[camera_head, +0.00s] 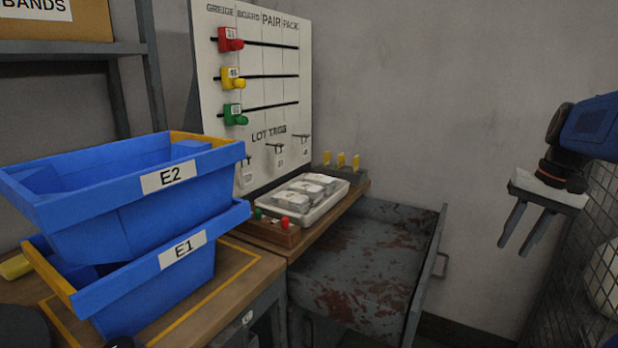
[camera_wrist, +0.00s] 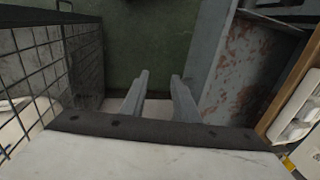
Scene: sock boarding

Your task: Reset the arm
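My gripper (camera_head: 526,230) hangs at the right of the head view, fingers pointing down, in the air right of the open drawer (camera_head: 345,270). Its two fingers stand apart with nothing between them. The wrist view also shows the two fingers (camera_wrist: 161,90) parted and empty, above the dark floor. My blue arm link enters from the right edge of the head view. No object touches the gripper in either view.
Blue bins E2 (camera_head: 120,205) and E1 (camera_head: 165,285) are stacked on the bench at left. A white tray (camera_head: 335,198) of packs sits before the pegboard (camera_head: 255,85). A wire cage (camera_head: 590,265) stands close at the right.

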